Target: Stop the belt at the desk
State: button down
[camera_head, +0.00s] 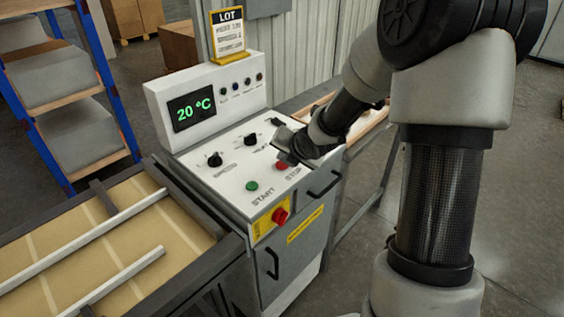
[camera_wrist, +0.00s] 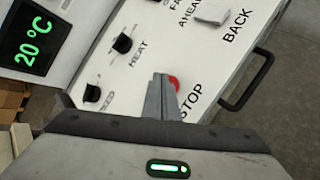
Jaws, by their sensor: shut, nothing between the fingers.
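The desk (camera_head: 239,185) has a sloped white panel with a red STOP button (camera_head: 282,166) near its right front edge. A green START button (camera_head: 252,186) sits to its left. My gripper (camera_head: 281,158) is shut and empty, its tips right at the STOP button. In the wrist view the closed fingers (camera_wrist: 160,98) stand beside the red button (camera_wrist: 173,83) and hide part of it. I cannot tell whether they touch it. The belt (camera_head: 70,240), tan with pale cross stripes and white rails, lies at the lower left.
The panel also holds a SPEED knob (camera_head: 214,159), a HEAT knob (camera_head: 250,139) and a display (camera_head: 192,107) reading 20 °C. A red knob (camera_head: 280,215) on a yellow plate is on the front face. Door handles (camera_head: 324,184) protrude. Grey floor is free at right.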

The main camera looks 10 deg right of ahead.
aim_at(284, 167)
jog(key=shift+r, duration=0.3)
notch_tip(284, 167, up, 5)
jog(key=p, duration=0.4)
jog(key=shift+f, duration=0.1)
dwell(0.7)
jog(key=s+d+r+m+g+h+p, duration=0.2)
jog(key=s+d+r+m+h+p, duration=0.15)
jog(key=s+r+m, duration=1.2)
jog(key=s+a+r+m, duration=0.2)
jog(key=s+m, duration=0.5)
jog(key=s, duration=0.1)
jog(key=s+a+r+m+g+y+p, duration=0.1)
jog(key=s+r+m, duration=0.2)
jog(key=s+m, duration=0.4)
jog(key=shift+s+a, duration=0.4)
jog(key=shift+s, duration=0.65)
